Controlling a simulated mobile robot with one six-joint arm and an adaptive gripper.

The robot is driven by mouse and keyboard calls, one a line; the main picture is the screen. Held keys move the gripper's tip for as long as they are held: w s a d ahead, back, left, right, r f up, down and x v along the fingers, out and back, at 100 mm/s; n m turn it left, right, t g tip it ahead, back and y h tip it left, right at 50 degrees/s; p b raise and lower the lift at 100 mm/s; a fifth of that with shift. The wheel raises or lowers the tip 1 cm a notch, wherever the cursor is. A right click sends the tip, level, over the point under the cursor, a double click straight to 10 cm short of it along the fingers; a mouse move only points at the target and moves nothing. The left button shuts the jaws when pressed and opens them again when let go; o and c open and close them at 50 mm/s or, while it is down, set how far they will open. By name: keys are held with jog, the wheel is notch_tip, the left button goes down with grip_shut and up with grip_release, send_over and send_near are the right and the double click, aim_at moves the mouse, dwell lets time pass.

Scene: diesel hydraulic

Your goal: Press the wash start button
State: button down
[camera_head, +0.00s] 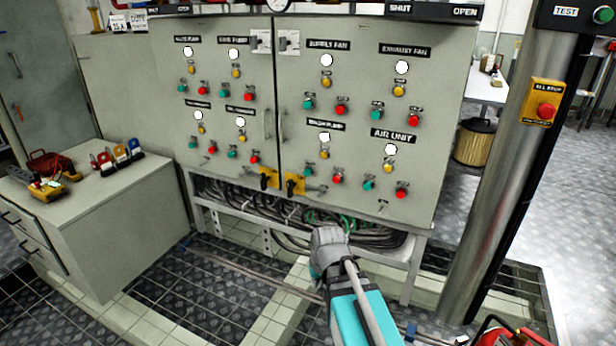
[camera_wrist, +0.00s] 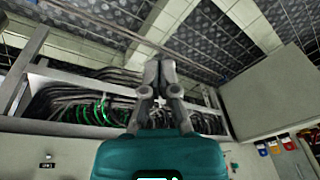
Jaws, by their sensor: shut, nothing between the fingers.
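A grey control cabinet (camera_head: 300,200) stands ahead in the head view, with green and red push buttons, white lamps and yellow-based switches under black labels. Most labels are too blurred to read, so I cannot tell for certain which button is wash start. A green button (camera_head: 309,170) and a red button (camera_head: 337,179) sit in the lower group right of the door seam. My gripper (camera_wrist: 159,62) is shut and empty in the wrist view, its fingers together. In the head view my arm is low in front of the cabinet, below the buttons and apart from them.
Bundled cables (camera_head: 260,205) lie in the open frame under the cabinet. A grey drawer unit (camera_head: 120,200) with coloured padlocks (camera_head: 118,157) stands at the left. A steel column (camera_head: 490,190) with a yellow emergency-stop box (camera_head: 541,103) stands at the right. The tiled floor has raised edges.

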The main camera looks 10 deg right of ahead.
aim_at(306, 175)
jog(key=w+a+r+t+y+b, duration=0.1)
jog(key=w+a+t+y+b, duration=0.15)
jog(key=w, duration=0.65)
jog(key=w+a+r+t+y+b, duration=0.15)
jog(key=w+t, duration=0.25)
jog(key=w, duration=0.6)
jog(key=w+d+r+m+t+h+b, duration=0.1)
jog(key=w+r+m+t, duration=0.2)
jog(key=w, duration=0.4)
jog(key=w+d+r+m+t+h+b, duration=0.1)
jog(key=w+r+m+t, duration=0.1)
jog(key=w+t, duration=0.3)
jog(key=w+r, duration=0.1)
jog(key=w, duration=0.2)
jog(key=shift+w+d+r+m+h, duration=0.2)
jog(key=shift+d+r+m+h, duration=0.1)
jog(key=shift+d+r+m, duration=0.1)
jog(key=shift+w, duration=0.15)
jog(key=w+d, duration=0.5)
jog(key=w, duration=0.1)
jog(key=shift+w, duration=0.4)
jog(key=shift+w+d, duration=0.6)
jog(key=shift+w, duration=0.2)
dwell(0.5)
jog(key=shift+s+a, duration=0.1)
jog(key=shift+s, duration=0.05)
jog(key=shift+s+a, duration=0.45)
jog(key=shift+s, duration=0.2)
